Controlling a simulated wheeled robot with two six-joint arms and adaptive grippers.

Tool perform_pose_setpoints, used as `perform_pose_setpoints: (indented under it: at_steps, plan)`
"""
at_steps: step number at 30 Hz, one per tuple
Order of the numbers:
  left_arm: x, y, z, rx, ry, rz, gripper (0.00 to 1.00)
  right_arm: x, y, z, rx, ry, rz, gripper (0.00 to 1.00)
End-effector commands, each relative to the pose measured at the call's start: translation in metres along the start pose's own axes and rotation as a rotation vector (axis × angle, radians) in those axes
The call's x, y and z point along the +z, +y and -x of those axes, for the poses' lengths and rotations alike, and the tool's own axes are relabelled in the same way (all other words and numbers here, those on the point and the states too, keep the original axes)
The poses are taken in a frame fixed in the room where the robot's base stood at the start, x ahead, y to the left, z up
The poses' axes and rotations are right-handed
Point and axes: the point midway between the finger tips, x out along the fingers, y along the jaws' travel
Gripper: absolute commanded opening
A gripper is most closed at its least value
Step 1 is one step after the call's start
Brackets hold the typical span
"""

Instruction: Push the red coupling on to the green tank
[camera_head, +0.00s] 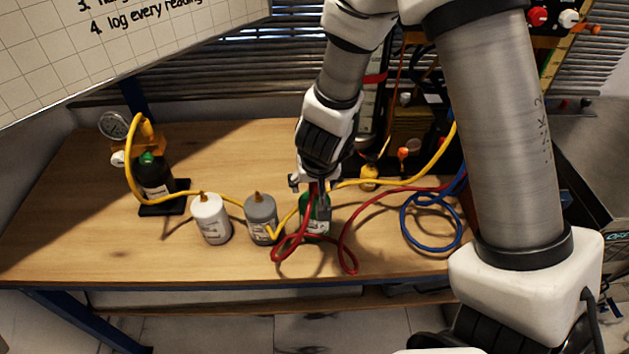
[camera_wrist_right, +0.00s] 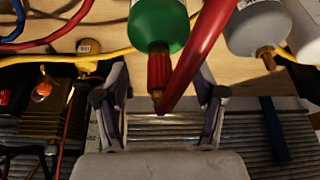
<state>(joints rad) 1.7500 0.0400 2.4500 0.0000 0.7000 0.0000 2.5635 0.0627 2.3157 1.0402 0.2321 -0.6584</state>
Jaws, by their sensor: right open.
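The green tank (camera_head: 316,222) stands on the bench below my right gripper (camera_head: 314,190), partly hidden by it and the red hose. In the right wrist view the green tank (camera_wrist_right: 157,22) is at the top. The red coupling (camera_wrist_right: 158,70) lines up with the tank's end, with a brass tip (camera_wrist_right: 157,96) beyond it; I cannot tell whether it is fully seated. The red hose (camera_wrist_right: 196,55) bends back from near that tip. My right gripper (camera_wrist_right: 162,88) is open, one finger either side of the coupling, with gaps on both sides. My left gripper is not in view.
A grey tank (camera_head: 261,220) and a white tank (camera_head: 211,220) stand left of the green tank. A blue hose (camera_head: 404,225) lies coiled to the right. The bench's left front (camera_head: 95,250) is clear.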

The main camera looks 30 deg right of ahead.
Motion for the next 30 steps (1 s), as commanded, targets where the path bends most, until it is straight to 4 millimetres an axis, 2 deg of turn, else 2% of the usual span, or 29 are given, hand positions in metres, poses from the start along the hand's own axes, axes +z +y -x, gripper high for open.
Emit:
perform_pose_setpoints:
  at_steps: [8, 21, 30]
  plan:
    - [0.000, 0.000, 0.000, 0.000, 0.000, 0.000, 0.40, 0.000, 0.000, 0.002, 0.000, 0.001, 0.000, 0.69]
    - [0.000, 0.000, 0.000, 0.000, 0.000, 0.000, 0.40, -0.001, 0.000, 0.056, 0.000, 0.004, -0.002, 0.69]
    - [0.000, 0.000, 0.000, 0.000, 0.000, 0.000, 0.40, 0.000, 0.000, 0.074, 0.000, 0.000, 0.000, 0.69]
